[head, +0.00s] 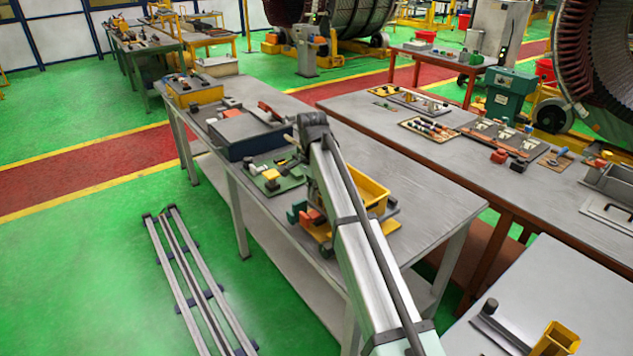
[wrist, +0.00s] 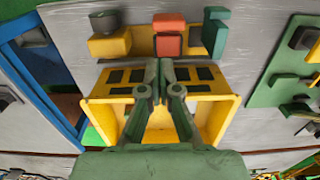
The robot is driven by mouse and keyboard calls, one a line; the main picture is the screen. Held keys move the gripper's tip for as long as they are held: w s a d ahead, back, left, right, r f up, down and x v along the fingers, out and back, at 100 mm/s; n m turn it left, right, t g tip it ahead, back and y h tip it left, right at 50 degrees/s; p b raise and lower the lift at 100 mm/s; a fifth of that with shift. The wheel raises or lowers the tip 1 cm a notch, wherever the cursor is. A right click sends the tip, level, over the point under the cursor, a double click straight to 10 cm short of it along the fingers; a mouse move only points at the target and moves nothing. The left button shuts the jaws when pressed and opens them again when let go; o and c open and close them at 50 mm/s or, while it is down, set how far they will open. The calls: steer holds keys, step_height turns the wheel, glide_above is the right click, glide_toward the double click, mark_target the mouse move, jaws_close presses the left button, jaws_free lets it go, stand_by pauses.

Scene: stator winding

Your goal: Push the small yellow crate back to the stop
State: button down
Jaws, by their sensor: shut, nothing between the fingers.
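The small yellow crate (head: 372,188) stands on the grey workbench (head: 432,195), partly hidden behind my arm in the head view. In the wrist view the crate (wrist: 222,110) is open-topped, with dark rectangular slots in its wall. My gripper (wrist: 166,68) is shut and empty, its fingertips over the slotted wall at the middle of the crate. Whether they touch it I cannot tell. An orange block (wrist: 169,35), a yellow block with a dark knob (wrist: 110,42) and a green piece (wrist: 215,30) stand just beyond that wall. I cannot tell which part is the stop.
A green tray with small parts (head: 277,180) lies left of the crate in the head view, and a dark blue-grey box (head: 245,135) stands farther back. In the wrist view a blue-framed box (wrist: 40,75) is at left and a green tray (wrist: 268,92) at right.

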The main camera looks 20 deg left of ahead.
step_height(320, 180, down, 5)
steer(key=shift+p, duration=0.75)
steer(key=w, duration=0.1)
steer(key=w+d+p, duration=0.1)
steer(key=shift+w+d, duration=0.3)
steer(key=shift+w, duration=0.1)
steer(key=shift+w+d+f+p, duration=0.1)
steer(key=shift+w+d+p, duration=0.15)
steer(key=shift+w+p, duration=0.1)
steer(key=w+d, duration=0.1)
steer(key=w, duration=0.2)
steer(key=w+d+b, duration=0.1)
steer(key=shift+w+d, duration=0.3)
steer(key=shift+d, duration=0.05)
